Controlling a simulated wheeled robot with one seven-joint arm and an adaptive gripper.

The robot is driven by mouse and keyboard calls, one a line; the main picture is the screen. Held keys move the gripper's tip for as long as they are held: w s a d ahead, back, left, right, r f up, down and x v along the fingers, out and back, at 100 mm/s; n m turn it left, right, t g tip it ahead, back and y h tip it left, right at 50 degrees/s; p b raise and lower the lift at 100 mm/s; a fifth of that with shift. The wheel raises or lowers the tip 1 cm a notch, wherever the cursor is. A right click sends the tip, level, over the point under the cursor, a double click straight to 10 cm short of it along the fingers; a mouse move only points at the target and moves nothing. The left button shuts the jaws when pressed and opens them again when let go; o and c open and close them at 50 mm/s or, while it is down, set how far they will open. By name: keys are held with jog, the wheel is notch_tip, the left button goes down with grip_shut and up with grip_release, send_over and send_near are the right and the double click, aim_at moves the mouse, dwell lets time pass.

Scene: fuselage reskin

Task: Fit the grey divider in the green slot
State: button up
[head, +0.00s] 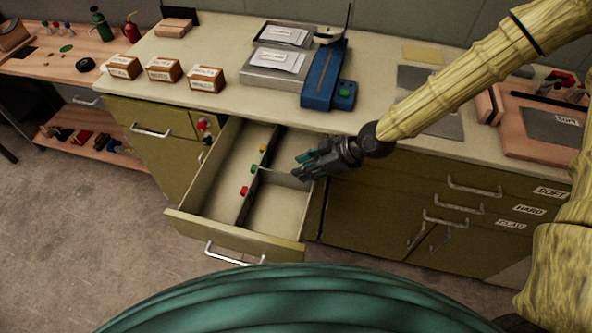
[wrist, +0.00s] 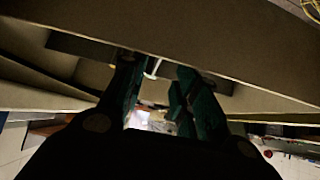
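A yellow marker (head: 262,148) and a red marker (head: 244,191) sit along the partition. The counter (head: 225,45) above holds small labelled boxes (head: 163,70), grey trays (head: 277,66) and a blue tool (head: 323,78). The drawer's left compartment is empty.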

jog(key=shift+v, duration=2.15)
